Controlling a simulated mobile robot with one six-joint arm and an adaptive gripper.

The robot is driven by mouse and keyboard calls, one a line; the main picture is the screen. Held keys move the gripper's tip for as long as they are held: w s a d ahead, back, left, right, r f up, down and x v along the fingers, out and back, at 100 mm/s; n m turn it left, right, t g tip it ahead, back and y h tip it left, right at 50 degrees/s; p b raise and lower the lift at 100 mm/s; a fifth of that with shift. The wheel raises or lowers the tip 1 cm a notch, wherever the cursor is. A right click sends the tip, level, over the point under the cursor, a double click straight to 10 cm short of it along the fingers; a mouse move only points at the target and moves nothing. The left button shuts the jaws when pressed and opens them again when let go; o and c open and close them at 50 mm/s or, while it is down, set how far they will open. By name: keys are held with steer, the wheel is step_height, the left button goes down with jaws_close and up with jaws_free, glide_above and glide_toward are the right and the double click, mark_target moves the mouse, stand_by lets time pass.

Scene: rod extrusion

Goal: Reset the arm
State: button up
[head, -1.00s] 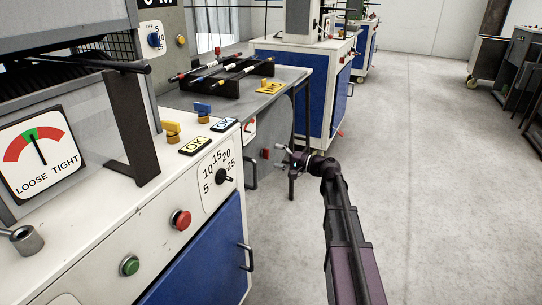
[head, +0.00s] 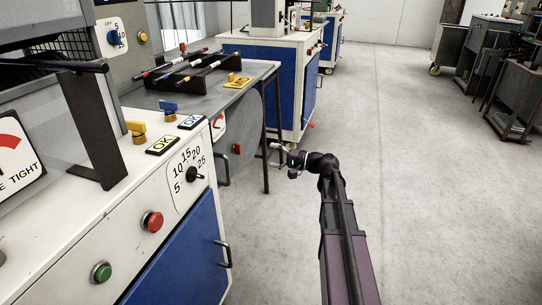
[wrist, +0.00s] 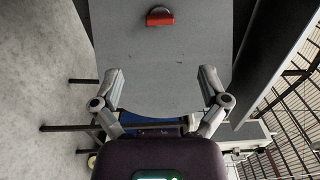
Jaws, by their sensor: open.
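My gripper (head: 277,156) is at the end of my dark arm, in the middle of the head view, over the floor to the right of the white and blue machine. In the wrist view my gripper (wrist: 165,85) shows two grey fingers spread wide apart with nothing between them. Beyond the fingers is a grey panel (wrist: 155,60) with a red part (wrist: 160,18) on it. My arm reaches forward, and its end is bent to the left.
The white and blue machine (head: 130,240) with red and green buttons fills the left. Behind it a grey table (head: 250,75) carries a black rack (head: 185,78) with rods. More machines (head: 290,60) stand further back. The floor (head: 410,180) to the right is clear.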

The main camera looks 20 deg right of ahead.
steer(key=shift+a, duration=0.1)
steer(key=s+a+f+n+g+h+p, duration=0.4)
steer(key=s+a+f+g+p, duration=0.15)
steer(key=s+a, duration=0.35)
steer(key=s+n+g+h+p, duration=0.3)
steer(key=s+g+h+p, duration=0.3)
steer(key=s+h, duration=0.6)
step_height(320, 180, up, 37)
steer(key=s+y+p, duration=0.1)
steer(key=p, duration=3.7)
steer(key=shift+a+t+p, duration=0.2)
steer(key=shift+t+p, duration=0.1)
steer(key=shift+t, duration=0.15)
